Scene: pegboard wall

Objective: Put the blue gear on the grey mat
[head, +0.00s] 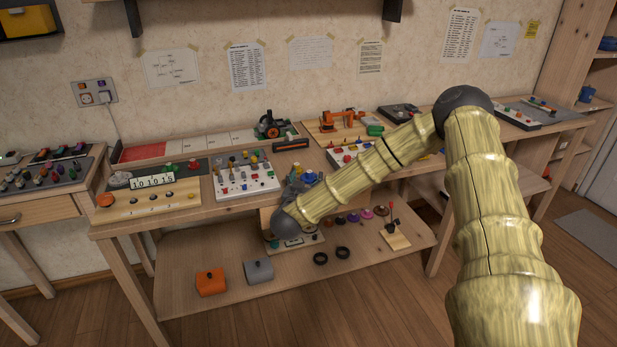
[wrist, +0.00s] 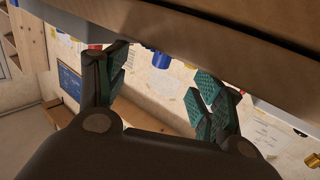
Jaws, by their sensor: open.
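A small blue piece (head: 310,178), which may be the blue gear, shows on the middle table beside my gripper (head: 296,184). Its teeth are too small to make out. My gripper is partly hidden behind my own arm in the head view. In the wrist view my gripper (wrist: 160,95) is open, with teal pads apart and nothing held. A blue round part (wrist: 160,60) shows beyond the gap between the fingers; I cannot tell if it is the gear. A flat grey mat (head: 592,229) lies on the floor at the far right; I cannot tell if it is the task's mat.
A white board with pegs (head: 247,190) and a wooden number board (head: 150,207) stand left of my gripper. The lower shelf (head: 190,260) holds an orange block (head: 210,282), a grey block (head: 259,271) and black rings. The shelf front has bare room.

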